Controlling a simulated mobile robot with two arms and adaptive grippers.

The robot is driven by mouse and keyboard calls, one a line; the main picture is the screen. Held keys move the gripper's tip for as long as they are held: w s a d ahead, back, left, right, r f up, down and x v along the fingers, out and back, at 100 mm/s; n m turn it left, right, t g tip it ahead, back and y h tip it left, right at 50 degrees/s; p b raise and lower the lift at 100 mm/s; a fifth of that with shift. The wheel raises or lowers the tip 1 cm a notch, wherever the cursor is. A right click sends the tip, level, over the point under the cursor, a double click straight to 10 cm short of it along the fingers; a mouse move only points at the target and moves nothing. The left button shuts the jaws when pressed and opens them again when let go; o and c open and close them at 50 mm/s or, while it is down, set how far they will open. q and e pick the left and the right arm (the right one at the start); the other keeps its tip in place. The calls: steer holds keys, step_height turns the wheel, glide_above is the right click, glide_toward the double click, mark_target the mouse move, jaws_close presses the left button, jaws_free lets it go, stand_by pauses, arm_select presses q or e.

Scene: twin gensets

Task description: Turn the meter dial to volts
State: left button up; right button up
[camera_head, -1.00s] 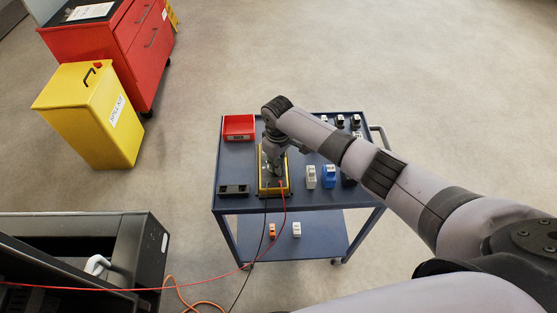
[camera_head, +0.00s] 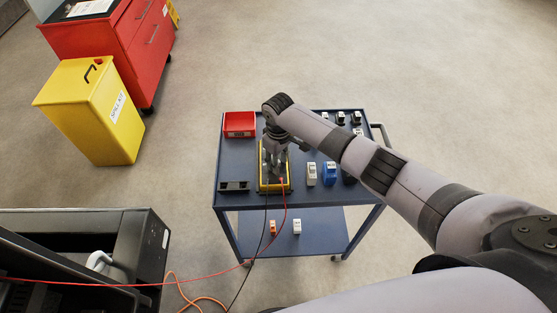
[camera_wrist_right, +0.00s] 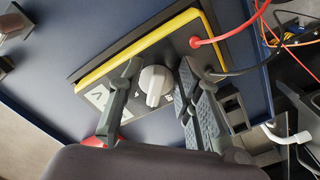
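The meter (camera_head: 264,184) is a yellow-edged box lying on the blue cart's top, with a red and a black lead plugged into it. Its dial (camera_wrist_right: 154,84) is a round white knob with a raised grip bar, seen in the right wrist view. My right gripper (camera_head: 275,172) is over the meter. In the right wrist view its fingers (camera_wrist_right: 158,70) stand apart on either side of the dial, with a gap showing on each side. The dial's markings are too small or hidden to read. My left gripper is not in view.
The blue cart (camera_head: 228,168) also bears a red bin (camera_head: 239,124), a dark holder (camera_head: 234,187), a white block (camera_head: 312,174) and a blue block (camera_head: 329,173). The red lead (camera_head: 200,279) runs left past a black unit (camera_head: 150,245). A yellow bin (camera_head: 90,110) stands on the floor.

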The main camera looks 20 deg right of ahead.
steer(key=shift+r, duration=0.1)
step_height(320, 180, up, 12)
stand_by(0.5)
